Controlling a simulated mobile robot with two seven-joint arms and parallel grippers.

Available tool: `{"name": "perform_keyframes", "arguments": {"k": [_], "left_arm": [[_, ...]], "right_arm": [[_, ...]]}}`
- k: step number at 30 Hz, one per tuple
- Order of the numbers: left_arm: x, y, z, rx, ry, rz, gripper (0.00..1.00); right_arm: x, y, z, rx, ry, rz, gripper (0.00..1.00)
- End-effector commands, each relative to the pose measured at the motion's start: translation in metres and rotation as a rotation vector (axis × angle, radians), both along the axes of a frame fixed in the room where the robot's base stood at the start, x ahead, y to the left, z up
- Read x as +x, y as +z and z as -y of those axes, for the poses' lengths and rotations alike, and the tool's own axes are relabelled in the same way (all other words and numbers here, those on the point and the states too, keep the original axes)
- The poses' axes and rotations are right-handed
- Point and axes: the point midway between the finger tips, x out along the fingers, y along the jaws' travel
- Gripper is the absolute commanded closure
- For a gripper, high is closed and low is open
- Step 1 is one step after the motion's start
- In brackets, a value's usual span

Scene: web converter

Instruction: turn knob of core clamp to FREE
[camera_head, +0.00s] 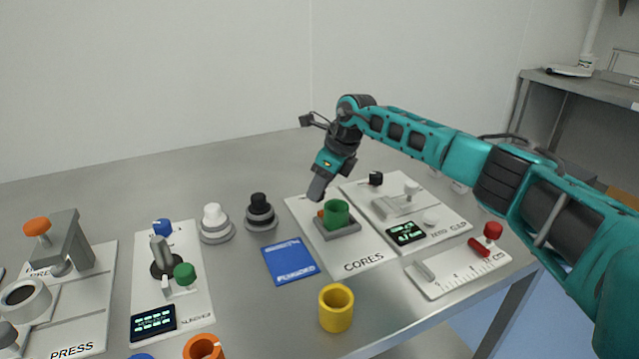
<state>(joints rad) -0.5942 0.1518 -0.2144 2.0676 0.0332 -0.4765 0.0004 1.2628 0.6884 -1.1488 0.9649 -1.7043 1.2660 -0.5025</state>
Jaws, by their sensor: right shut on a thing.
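My right gripper (316,194) points down over the back left of the CORES board (372,262). It is shut, and its fingers hide what they hold. Just below the fingertips a small orange part (320,213) shows beside a green ring (336,214) on a grey block (338,232). I cannot tell whether the fingers touch the orange part. No label reading core clamp or FREE is legible, so I cannot tell which knob is the clamp's. A black knob (376,178) stands on the ZERO GAP board (455,236). My left gripper is out of view.
Black-topped (260,210) and white-topped (215,222) round pieces stand left of my gripper. The table's back left is clear.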

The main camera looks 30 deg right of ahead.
Motion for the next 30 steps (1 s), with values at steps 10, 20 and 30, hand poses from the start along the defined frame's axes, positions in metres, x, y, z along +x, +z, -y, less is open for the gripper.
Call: {"name": "perform_keyframes", "arguments": {"k": [10, 20, 30], "left_arm": [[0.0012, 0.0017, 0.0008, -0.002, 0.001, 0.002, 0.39], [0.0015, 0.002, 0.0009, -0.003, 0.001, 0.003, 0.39], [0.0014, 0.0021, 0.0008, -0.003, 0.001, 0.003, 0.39]], "right_arm": [[0.0003, 0.0004, 0.0004, -0.003, 0.048, 0.001, 0.95], [0.0003, 0.0004, 0.0004, -0.003, 0.049, 0.001, 0.61], [0.0002, 0.0001, 0.0003, -0.002, 0.047, 0.001, 0.4]]}}
